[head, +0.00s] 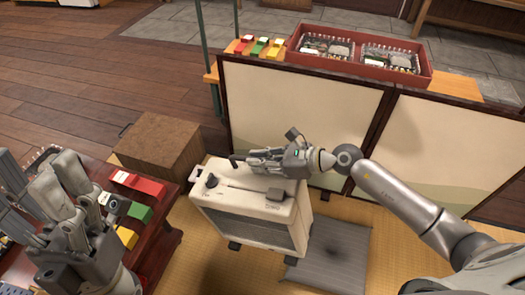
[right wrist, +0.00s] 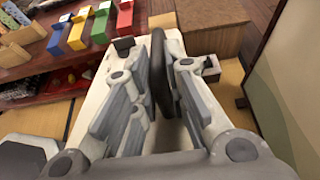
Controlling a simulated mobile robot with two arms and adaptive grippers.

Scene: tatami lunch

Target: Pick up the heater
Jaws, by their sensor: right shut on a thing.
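The heater (head: 245,228) is a cream-white box with a dark front grille, standing upright on the floor near the middle of the head view. Its top has a dark knob and a dark lever. My right gripper (head: 258,160) is over the back of its top, shut on the black handle (right wrist: 159,65), which runs between the fingers in the right wrist view. The fingers hide part of the handle. My left gripper (head: 62,185) is at the lower left, above the low table and away from the heater; its opening is unclear.
A brown box (head: 160,146) stands behind the heater to the left. A cream folding screen (head: 300,120) stands close behind. A low red-brown table (head: 165,215) with coloured blocks is at left. A grey mat (head: 335,255) lies to the heater's right on the tatami.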

